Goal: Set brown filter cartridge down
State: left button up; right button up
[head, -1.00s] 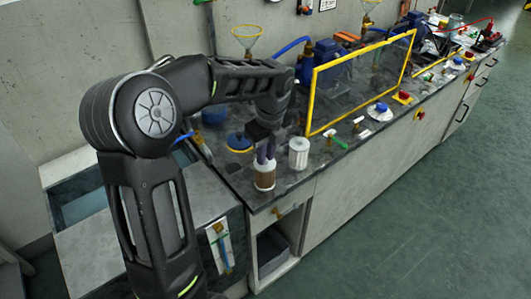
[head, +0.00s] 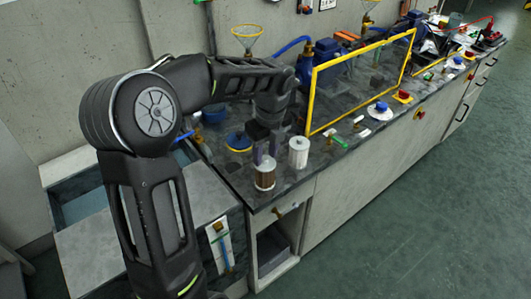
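The brown filter cartridge (head: 265,179), with pale end caps, stands upright on the dark countertop near its front left corner. My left gripper (head: 265,156) points down right over it. Its two fingers are spread apart at the cartridge's top. Whether a finger still touches the cap is too small to tell. A white filter cartridge (head: 298,153) stands upright just to the right, close to the gripper. My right gripper is out of view.
A blue round part with a yellow rim (head: 238,142) lies behind the cartridge. A yellow-framed clear guard (head: 311,100) stands to the right. A green-handled valve (head: 337,141) and a blue-capped part (head: 380,109) lie along the front. The counter's front edge is close.

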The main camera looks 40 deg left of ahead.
pick_arm(q)
notch_tip(320, 180, up, 12)
jog(key=d, duration=0.1)
jog(key=shift+s+d, duration=0.2)
dwell(0.8)
jog(key=d+f+n+h, duration=0.1)
jog(key=d+f+n, duration=0.2)
jog(key=d+f, duration=0.45)
jog(key=d+f+n+h, duration=0.2)
jog(key=d+f, duration=0.2)
jog(key=f, duration=0.7)
jog(key=d+f+n+h, duration=0.1)
jog(key=d+f+n, duration=0.2)
jog(key=d+f, duration=0.45)
jog(key=s+d+f+n, duration=0.4)
jog(key=s+f+n, duration=0.3)
jog(key=s, duration=0.3)
jog(key=s+d+f+n+h, duration=0.1)
jog(key=s+d+f+n, duration=0.4)
jog(key=s+f+n, duration=0.3)
notch_tip(320, 180, down, 2)
jog(key=shift+s+f+h, duration=0.15)
jog(key=shift+s+h, duration=0.15)
jog(key=shift+s, duration=0.9)
